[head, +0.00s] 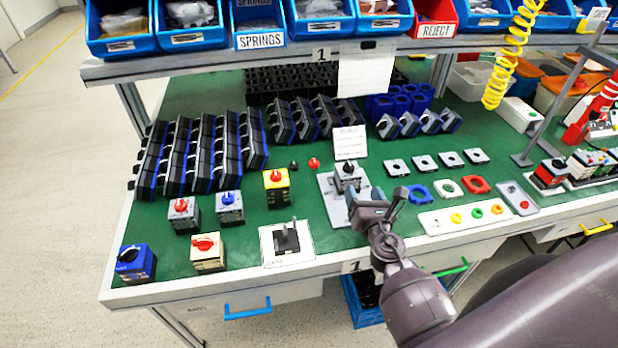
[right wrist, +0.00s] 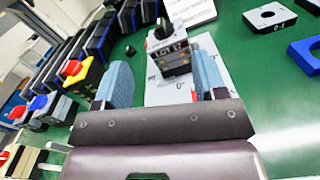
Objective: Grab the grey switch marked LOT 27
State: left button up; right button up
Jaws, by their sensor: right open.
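A grey switch with a black knob (head: 348,173) stands upright on a light plate (head: 335,204) near the middle of the bench. In the right wrist view this switch (right wrist: 170,52) has a label that reads LOT and a number I cannot read surely. My right gripper (head: 378,204) is open and empty on the near right side of the switch. In the right wrist view its two blue-grey fingers (right wrist: 162,78) are apart, with the switch beyond and between them. I cannot tell whether either finger touches it. My left gripper is not in view.
A white base plate (head: 268,243) lies near the front edge. A paper card (head: 351,142) stands behind the switch.

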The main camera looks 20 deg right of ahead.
aim_at(350, 166)
jog(key=shift+a+n, duration=0.15)
jog(key=shift+n, duration=0.85)
jog(key=shift+d+n, duration=0.2)
jog(key=shift+n, duration=0.3)
jog(key=shift+w, duration=0.1)
jog(key=shift+x, duration=5.25)
jog(key=shift+a, duration=0.1)
grip_shut()
